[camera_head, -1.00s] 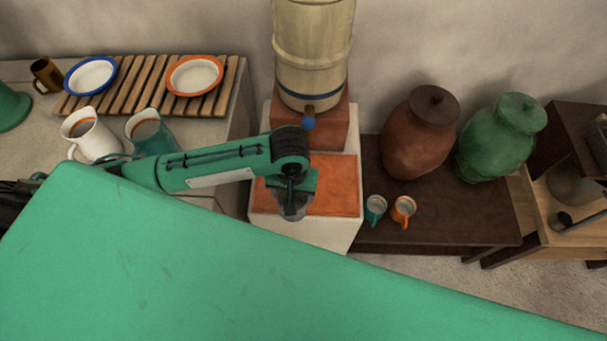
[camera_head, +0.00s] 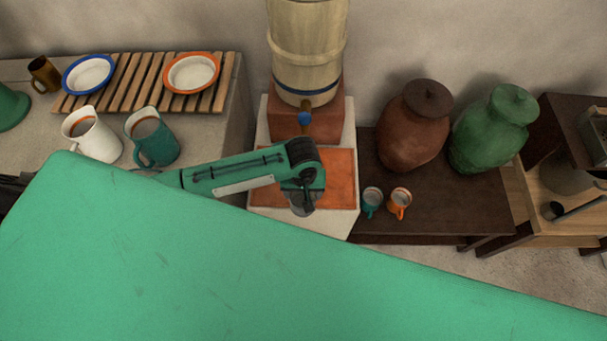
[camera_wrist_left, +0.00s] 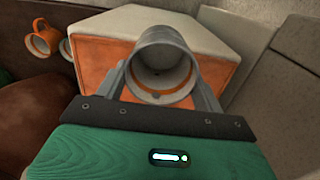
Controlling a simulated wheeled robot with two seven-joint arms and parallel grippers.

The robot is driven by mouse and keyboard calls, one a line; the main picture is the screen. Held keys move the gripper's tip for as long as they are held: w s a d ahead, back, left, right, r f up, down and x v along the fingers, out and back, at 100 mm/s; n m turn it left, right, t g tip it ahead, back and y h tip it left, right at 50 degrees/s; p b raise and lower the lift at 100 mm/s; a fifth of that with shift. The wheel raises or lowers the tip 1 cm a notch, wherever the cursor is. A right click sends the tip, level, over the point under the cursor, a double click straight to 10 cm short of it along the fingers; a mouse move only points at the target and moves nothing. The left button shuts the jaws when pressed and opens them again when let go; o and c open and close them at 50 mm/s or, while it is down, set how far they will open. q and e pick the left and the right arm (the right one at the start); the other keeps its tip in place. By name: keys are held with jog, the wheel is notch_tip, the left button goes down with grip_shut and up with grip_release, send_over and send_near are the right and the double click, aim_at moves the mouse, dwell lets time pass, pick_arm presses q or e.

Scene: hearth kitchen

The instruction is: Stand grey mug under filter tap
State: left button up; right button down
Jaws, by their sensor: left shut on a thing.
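The grey mug (camera_wrist_left: 163,50) is in my left gripper (camera_wrist_left: 162,85), whose two fingers close on its sides; I look into its open mouth in the left wrist view. In the head view my left gripper (camera_head: 301,192) hangs over the front part of the orange-topped white stand (camera_head: 338,180), and only a little of the mug shows below it. The filter tap (camera_head: 305,118), blue and brown, sticks out from the base of the pale barrel filter (camera_head: 307,50), behind the gripper. I cannot tell whether the mug touches the stand. My right gripper is not in view.
A teal mug (camera_head: 371,201) and an orange mug (camera_head: 400,203) stand on the dark low table right of the stand. A brown jar (camera_head: 413,130) and a green jar (camera_head: 490,135) are behind them. White (camera_head: 95,140) and teal (camera_head: 155,142) jugs stand on the left counter.

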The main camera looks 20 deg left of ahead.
pick_arm(q)
jog(key=w, duration=0.2)
jog(key=w+a, duration=0.1)
jog(key=w, duration=0.3)
jog(key=shift+a+p, duration=0.3)
jog(key=shift+a, duration=0.05)
jog(key=shift+f+p, duration=0.3)
jog(key=shift+f, duration=1.45)
jog(key=o, duration=0.6)
jog(key=shift+f, duration=0.15)
jog(key=o, duration=0.4)
jog(key=shift+o, duration=0.2)
